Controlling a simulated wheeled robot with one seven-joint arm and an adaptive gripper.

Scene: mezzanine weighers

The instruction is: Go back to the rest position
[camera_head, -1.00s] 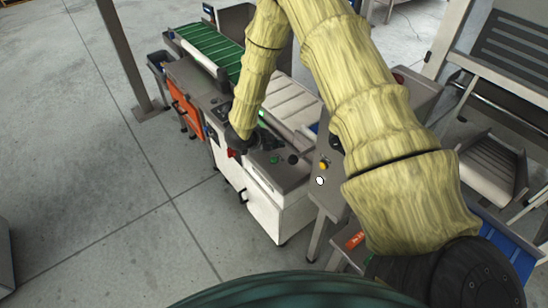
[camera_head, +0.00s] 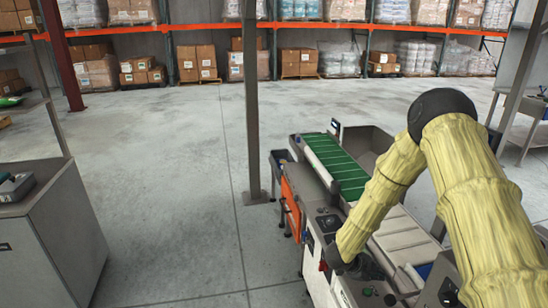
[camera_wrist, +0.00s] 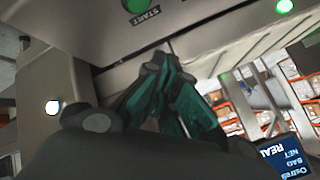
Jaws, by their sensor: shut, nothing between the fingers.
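My gripper (camera_wrist: 168,70) is shut and empty in the wrist view, its dark green fingers together at the tips. They are close to the grey panel (camera_wrist: 100,35) of the weigher, just below a green START button (camera_wrist: 140,5). I cannot tell whether they touch it. In the head view my gripper (camera_head: 362,268) is small and dark, low over the weighing machine's control end, and partly hidden by my yellow-sleeved arm. The machine (camera_head: 318,288) has a green belt (camera_head: 337,165) at its far end.
A grey post (camera_head: 252,110) stands left of the machine. A grey cabinet (camera_head: 45,240) is at the left. Shelving with an orange beam (camera_head: 210,27) and boxes lines the back. Open floor (camera_head: 160,160) lies between.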

